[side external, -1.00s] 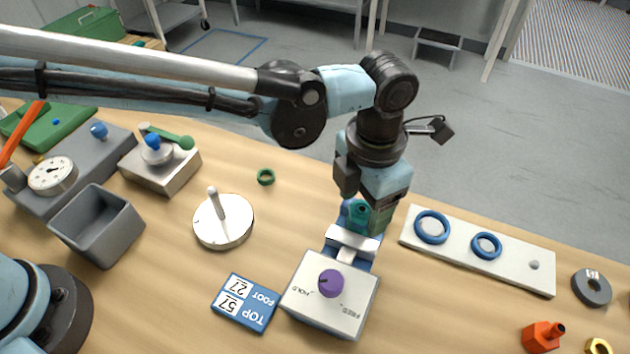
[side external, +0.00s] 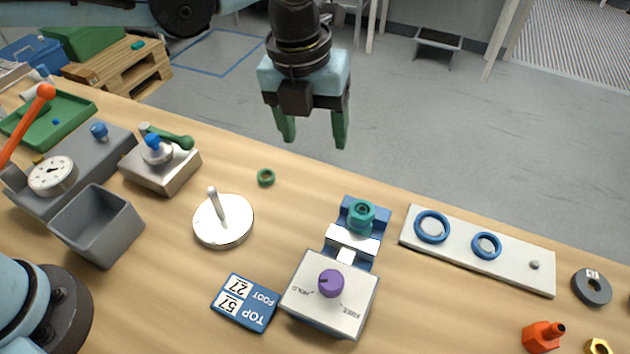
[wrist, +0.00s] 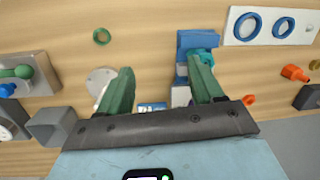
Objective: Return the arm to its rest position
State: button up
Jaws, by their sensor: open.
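My gripper (side external: 312,135) is open and empty, with its two green fingers pointing down, raised above the back edge of the table in the side external view. The wrist view also shows my gripper (wrist: 160,90) with its fingers spread apart and nothing between them. Below it and to the right, a teal fitting (side external: 361,214) sits in the blue holder (side external: 350,262), clear of the fingers. The holder adjoins a white box (side external: 318,308) with a purple knob (side external: 331,283) and HOLD and FREE labels. In the wrist view the right finger partly hides the teal fitting.
A silver disc with an upright post (side external: 223,221), a green ring (side external: 265,177) and a metal block with a green lever (side external: 160,165) stand to the left. A grey bin (side external: 97,226) is farther left. A white board with blue rings (side external: 460,260) lies right. The air around my gripper looks clear.

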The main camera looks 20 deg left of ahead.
jog(key=s+a+n+t, duration=0.3)
jog(key=s+a+n, duration=0.1)
jog(key=a+n, duration=0.9)
jog(key=s+a+f+n+t+y, duration=0.1)
jog(key=s+a+n+t, duration=0.2)
jog(key=a+n, duration=1.1)
jog(key=n, duration=0.7)
jog(key=shift+s, duration=0.4)
jog(key=shift+c, duration=0.4)
